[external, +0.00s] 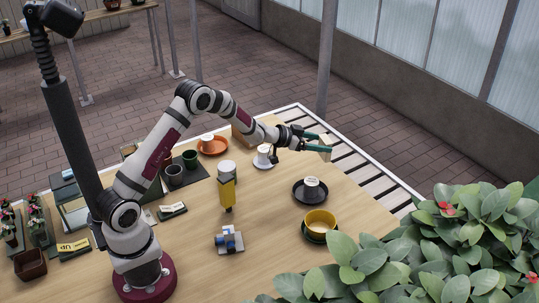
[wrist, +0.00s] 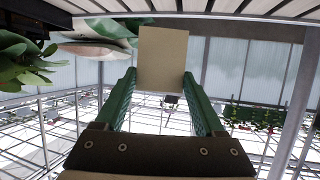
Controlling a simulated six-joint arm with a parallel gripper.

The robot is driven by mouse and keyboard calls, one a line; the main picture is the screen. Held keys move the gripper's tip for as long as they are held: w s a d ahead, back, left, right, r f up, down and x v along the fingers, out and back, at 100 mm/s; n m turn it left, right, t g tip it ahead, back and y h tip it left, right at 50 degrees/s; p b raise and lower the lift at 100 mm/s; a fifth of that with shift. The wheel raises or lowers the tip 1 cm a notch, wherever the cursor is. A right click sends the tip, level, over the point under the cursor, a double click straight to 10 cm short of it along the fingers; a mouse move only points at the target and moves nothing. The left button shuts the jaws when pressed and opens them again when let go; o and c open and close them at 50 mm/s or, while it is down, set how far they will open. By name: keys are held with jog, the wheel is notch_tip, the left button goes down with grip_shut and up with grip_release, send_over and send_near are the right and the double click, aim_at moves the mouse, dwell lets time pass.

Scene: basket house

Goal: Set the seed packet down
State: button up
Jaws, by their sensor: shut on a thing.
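The seed packet (external: 325,152) is a small, flat beige piece held between the tips of my gripper (external: 316,143). In the wrist view the packet (wrist: 163,52) shows as a plain tan rectangle between the two green fingers of my gripper (wrist: 160,78), which are shut on it. My arm reaches out to the right, and the packet is in the air near the table's far right edge, against the white slats in the external view. Its exact height cannot be told. Any print on it is not visible.
The wooden table (external: 275,225) holds a dark saucer (external: 312,192), a yellow bowl (external: 319,222), a yellow bottle (external: 227,190), a white cup (external: 264,156) and an orange dish (external: 213,146). Slats (external: 365,178) border its right side. Leafy plants (external: 450,245) fill the lower right. Bare wood lies front centre.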

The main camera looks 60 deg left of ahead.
jog(key=shift+d+r, duration=0.15)
notch_tip(320, 180, up, 5)
jog(key=s+d+m+g+h, duration=0.35)
jog(key=s+d, duration=0.25)
jog(key=s, duration=0.5)
jog(key=s+d+m+g+h, duration=0.25)
jog(key=s+d+m, duration=0.2)
jog(key=s, duration=0.55)
jog(key=s+d+m+g+h, duration=0.25)
jog(key=s+d, duration=0.45)
jog(key=s, duration=0.4)
jog(key=shift+h, duration=0.45)
notch_tip(320, 180, down, 16)
jog(key=shift+w+a+r, duration=0.1)
jog(key=shift+a, duration=0.05)
jog(key=o, duration=1.3)
